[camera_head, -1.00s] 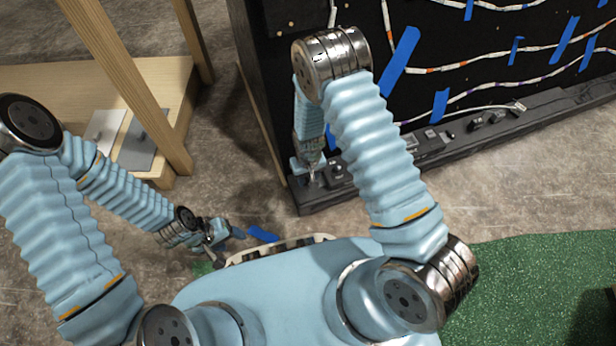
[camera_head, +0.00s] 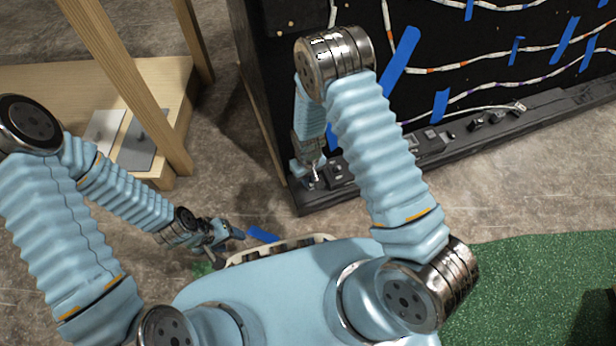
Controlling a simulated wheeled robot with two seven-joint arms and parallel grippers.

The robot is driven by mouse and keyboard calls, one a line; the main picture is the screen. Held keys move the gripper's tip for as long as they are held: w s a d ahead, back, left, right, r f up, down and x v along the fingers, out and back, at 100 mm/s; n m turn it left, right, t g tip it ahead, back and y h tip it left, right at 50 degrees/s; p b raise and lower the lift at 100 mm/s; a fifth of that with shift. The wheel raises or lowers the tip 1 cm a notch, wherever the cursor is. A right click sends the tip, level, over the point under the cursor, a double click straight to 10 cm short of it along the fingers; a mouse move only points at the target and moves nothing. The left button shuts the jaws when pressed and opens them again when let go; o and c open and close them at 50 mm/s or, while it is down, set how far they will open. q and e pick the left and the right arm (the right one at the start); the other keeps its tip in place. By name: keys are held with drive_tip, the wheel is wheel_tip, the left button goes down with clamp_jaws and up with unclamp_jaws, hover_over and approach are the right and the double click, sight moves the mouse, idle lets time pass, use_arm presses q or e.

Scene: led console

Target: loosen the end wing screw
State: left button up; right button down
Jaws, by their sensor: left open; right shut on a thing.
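My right gripper (camera_head: 311,180) points down at the left end of the dark rail (camera_head: 325,202) along the foot of the black console panel. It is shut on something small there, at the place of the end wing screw. The wing screw itself is too small and too covered by the gripper to make out. My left gripper (camera_head: 228,240) hangs low over the floor at the left, open and empty, away from the rail.
The black panel (camera_head: 480,75) carries LED strips and blue tape pieces. A wooden table (camera_head: 60,85) with grey plates (camera_head: 143,140) stands at the left. Blue tape (camera_head: 263,234) lies below the rail. A green mat (camera_head: 530,290) covers the floor at the lower right.

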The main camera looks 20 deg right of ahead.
drive_tip(key=n+b, duration=0.1)
drive_tip(key=n, duration=0.4)
drive_tip(key=shift+s, duration=0.1)
drive_tip(key=n, duration=0.4)
drive_tip(key=shift+a+n, duration=0.15)
drive_tip(key=shift+n, duration=0.25)
drive_tip(key=n+b, duration=0.1)
drive_tip(key=n, duration=0.3)
drive_tip(key=shift+s+n, duration=0.15)
drive_tip(key=shift+n, duration=0.15)
drive_tip(key=n, duration=0.3)
drive_tip(key=shift+n, duration=0.3)
drive_tip(key=n+p, duration=0.1)
drive_tip(key=n, duration=0.2)
drive_tip(key=shift+s+n, duration=0.1)
drive_tip(key=shift+n, duration=0.3)
drive_tip(key=n+p, duration=0.1)
drive_tip(key=n, duration=0.2)
drive_tip(key=shift+n, duration=0.3)
drive_tip(key=n+p, duration=0.1)
drive_tip(key=n, duration=0.1)
drive_tip(key=n+p, duration=0.1)
drive_tip(key=n, duration=0.2)
drive_tip(key=shift+s+d+r, duration=0.1)
drive_tip(key=shift+d, duration=0.1)
drive_tip(key=shift+n+p, duration=1)
drive_tip(key=shift+n, duration=0.8)
